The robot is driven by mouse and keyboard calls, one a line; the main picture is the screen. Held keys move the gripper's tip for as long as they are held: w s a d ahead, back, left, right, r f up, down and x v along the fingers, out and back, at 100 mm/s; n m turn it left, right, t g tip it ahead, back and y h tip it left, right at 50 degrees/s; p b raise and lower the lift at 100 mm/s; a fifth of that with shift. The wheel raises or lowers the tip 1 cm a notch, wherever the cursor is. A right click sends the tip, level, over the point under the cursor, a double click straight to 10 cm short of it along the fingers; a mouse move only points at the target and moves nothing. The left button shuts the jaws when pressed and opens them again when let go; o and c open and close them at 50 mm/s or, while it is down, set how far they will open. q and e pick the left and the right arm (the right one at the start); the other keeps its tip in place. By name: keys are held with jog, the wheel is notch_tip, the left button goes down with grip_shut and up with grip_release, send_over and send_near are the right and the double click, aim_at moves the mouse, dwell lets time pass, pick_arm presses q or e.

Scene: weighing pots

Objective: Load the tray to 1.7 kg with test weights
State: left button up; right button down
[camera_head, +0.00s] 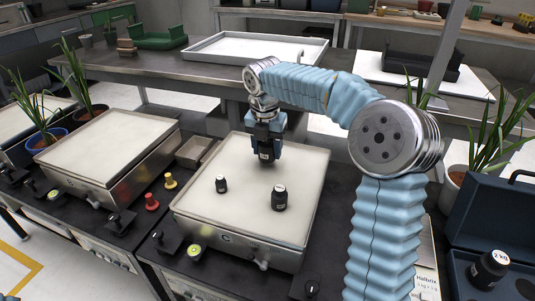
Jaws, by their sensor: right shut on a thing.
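A pale square weighing tray (250,215) with a metal front stands in the middle, on the dark bench. A small black weight (221,184) stands upright on its left part. A larger black weight (279,198) with a pale top stands right of it, nearer the front. My right gripper (265,149) points down over the tray's back part. It is shut on a dark weight (264,155) with a pale label, partly hidden by the fingers. I cannot tell whether this weight touches the tray. A black 2 kg weight (490,268) sits in the blue case (493,214) at right. My left gripper is not in view.
Another pale-topped scale (108,143) stands at left. A red knob (151,201) and a yellow knob (170,181) stand between the scales, near a small empty bin (196,150). Potted plants stand at left and right. The tray's front left is clear.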

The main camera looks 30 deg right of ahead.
jog(key=shift+f, duration=0.95)
jog(key=shift+f, duration=0.15)
jog(key=shift+c, duration=2.1)
grip_release()
jog(key=shift+s, duration=0.1)
jog(key=shift+s+a+r+p, duration=0.1)
jog(key=shift+r+p, duration=0.1)
jog(key=shift+r, duration=1.05)
jog(key=shift+s+a+r+p, duration=0.1)
jog(key=shift+a+r+p, duration=0.05)
jog(key=shift+r, duration=1.15)
jog(key=shift+s+a+r+p, duration=0.1)
jog(key=shift+r+p, duration=0.1)
jog(key=shift+r, duration=1.05)
